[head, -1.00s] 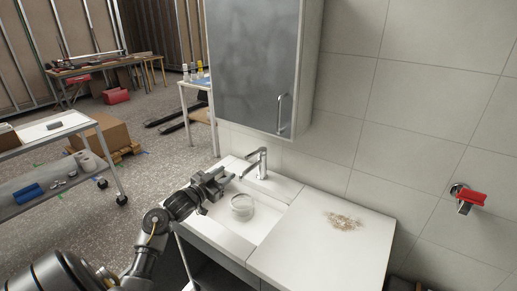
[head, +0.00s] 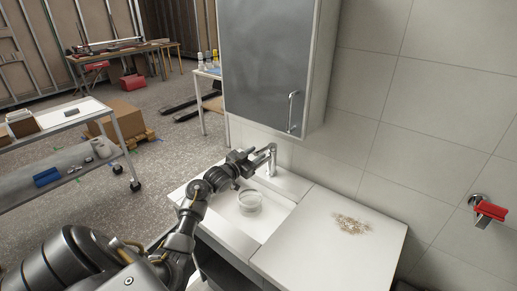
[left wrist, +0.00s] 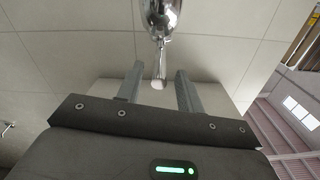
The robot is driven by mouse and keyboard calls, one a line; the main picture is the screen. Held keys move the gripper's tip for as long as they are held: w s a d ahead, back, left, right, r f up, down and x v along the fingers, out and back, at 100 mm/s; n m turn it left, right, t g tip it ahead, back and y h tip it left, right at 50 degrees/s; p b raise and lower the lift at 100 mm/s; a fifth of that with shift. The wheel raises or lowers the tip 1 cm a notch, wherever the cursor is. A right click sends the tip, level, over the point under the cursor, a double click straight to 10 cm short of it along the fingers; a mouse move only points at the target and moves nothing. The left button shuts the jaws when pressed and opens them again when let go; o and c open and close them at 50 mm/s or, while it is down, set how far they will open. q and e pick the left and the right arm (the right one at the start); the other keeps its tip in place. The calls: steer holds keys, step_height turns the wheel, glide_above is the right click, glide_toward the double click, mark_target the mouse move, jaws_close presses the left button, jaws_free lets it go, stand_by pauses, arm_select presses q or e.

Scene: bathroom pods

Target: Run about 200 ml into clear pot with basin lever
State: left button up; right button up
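The clear pot (head: 250,201) stands upright in the white basin (head: 273,214), below the tap. Whether it holds water is too small to tell. The chrome basin tap (head: 271,162) stands at the back of the basin, its upper part close to my left gripper (head: 246,160). In the left wrist view, the gripper's two fingers (left wrist: 160,88) are apart, and the chrome tap (left wrist: 160,20) reaches down toward the gap between them. Contact with the lever cannot be told. No running water is visible. My right gripper is out of view.
A grey-fronted cabinet (head: 266,65) hangs above the tap. A white counter (head: 330,252) with a patch of brown crumbs (head: 351,224) lies right of the basin. A red-handled wall fitting (head: 489,210) is at the far right. A white trolley (head: 62,120) stands left.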

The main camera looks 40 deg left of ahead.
mark_target(265, 149)
arm_select(q)
steer(key=shift+w, duration=1.1)
jaws_close()
